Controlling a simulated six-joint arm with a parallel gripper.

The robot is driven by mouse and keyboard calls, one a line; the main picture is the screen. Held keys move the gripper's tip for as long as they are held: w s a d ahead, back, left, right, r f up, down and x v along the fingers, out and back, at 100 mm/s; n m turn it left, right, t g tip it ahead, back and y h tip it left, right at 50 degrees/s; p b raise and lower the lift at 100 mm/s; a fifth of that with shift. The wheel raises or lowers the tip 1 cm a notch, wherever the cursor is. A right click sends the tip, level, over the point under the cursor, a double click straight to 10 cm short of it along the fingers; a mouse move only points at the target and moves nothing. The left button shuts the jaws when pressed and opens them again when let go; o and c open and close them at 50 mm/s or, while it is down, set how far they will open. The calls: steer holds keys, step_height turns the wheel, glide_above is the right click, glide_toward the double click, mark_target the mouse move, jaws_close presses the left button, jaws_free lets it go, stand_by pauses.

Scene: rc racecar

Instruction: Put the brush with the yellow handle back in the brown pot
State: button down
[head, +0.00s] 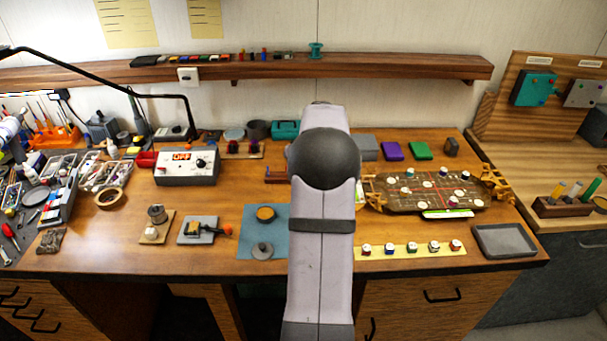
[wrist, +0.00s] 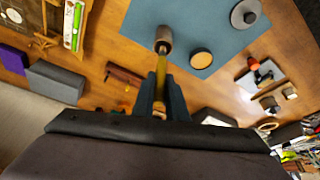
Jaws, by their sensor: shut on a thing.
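In the wrist view my gripper (wrist: 161,80) points away from the camera, its two dark fingers closed around the yellow handle of the brush (wrist: 161,64). The brush's far end lines up with the mouth of the brown pot (wrist: 164,34). I cannot tell whether the tip is above the pot or inside it. The pot stands at the edge of the blue mat (wrist: 205,18). In the head view my arm hides the gripper, the brush and the pot; part of the blue mat (head: 248,243) shows beside the arm.
A wooden rack (wrist: 125,76) is near the gripper.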

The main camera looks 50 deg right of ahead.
steer(key=shift+f+b, duration=2.05)
steer(key=shift+f, duration=0.85)
steer(key=c, duration=1.3)
jaws_free()
steer(key=shift+r, duration=0.2)
steer(key=shift+w+p+v, duration=0.15)
steer(key=shift+p+v, duration=1.05)
steer(key=shift+v, duration=0.95)
steer(key=shift+w+p+v, duration=0.2)
steer(key=shift+p+v, duration=1)
steer(key=shift+v, duration=0.95)
steer(key=shift+d+r, duration=0.1)
steer(key=shift+d, duration=0.05)
